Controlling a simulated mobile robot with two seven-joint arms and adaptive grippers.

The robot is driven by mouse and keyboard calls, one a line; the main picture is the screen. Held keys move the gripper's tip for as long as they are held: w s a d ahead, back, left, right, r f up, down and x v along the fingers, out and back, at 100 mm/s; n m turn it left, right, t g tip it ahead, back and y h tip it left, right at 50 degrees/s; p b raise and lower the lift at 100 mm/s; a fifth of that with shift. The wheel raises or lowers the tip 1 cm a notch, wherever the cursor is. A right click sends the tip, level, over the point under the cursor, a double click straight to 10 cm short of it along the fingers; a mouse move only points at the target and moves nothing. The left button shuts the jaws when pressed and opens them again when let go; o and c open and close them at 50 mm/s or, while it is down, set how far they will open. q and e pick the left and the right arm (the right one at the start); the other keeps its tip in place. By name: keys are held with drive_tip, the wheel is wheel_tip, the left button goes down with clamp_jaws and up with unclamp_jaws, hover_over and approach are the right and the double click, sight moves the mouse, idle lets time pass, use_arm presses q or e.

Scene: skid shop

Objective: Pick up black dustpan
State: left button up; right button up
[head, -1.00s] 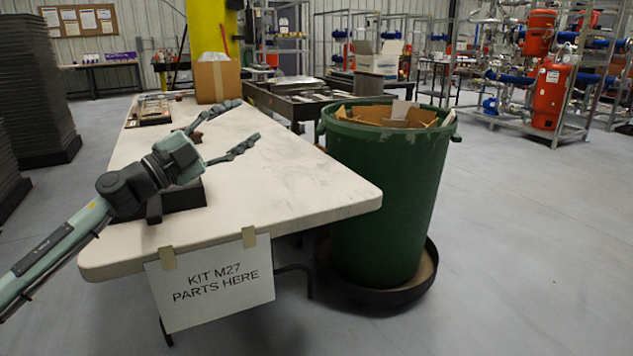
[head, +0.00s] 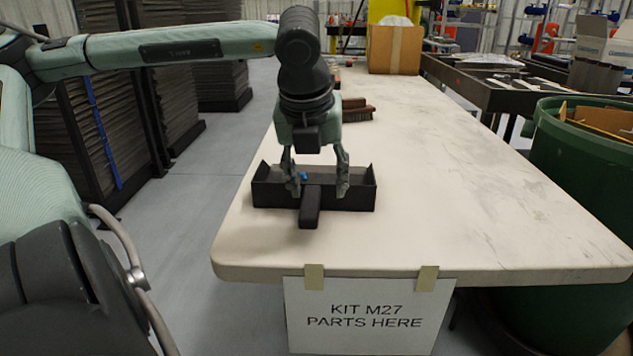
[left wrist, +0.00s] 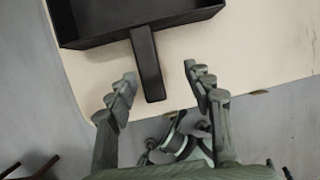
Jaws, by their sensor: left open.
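The black dustpan (head: 352,194) lies on the white table near its front edge. Its short handle (head: 310,207) points towards me. In the left wrist view the dustpan (left wrist: 95,22) is at the top, and its handle (left wrist: 147,65) reaches down to between the fingertips. My left gripper (head: 318,190) points down over the dustpan in the head view. Its fingers are spread, one on each side of the handle line; the wrist view also shows the left gripper (left wrist: 160,82) open and empty. Whether the fingers touch the pan is unclear. My right gripper does not show.
A brown brush-like object (head: 357,110) lies behind the dustpan. A cardboard box (head: 395,48) stands at the table's far end. A green bin (head: 585,185) is to the right. A paper sign (head: 360,318) hangs from the front edge. The table's right half is clear.

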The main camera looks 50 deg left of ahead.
sight(311, 197)
use_arm(q)
drive_tip(key=shift+a+r+y, duration=0.15)
drive_tip(key=shift+a+y, duration=0.25)
drive_tip(key=shift+a, duration=0.4)
drive_tip(key=x, duration=0.7)
drive_tip(key=shift+s+f, duration=0.1)
drive_tip(key=shift+f, duration=0.2)
clamp_jaws()
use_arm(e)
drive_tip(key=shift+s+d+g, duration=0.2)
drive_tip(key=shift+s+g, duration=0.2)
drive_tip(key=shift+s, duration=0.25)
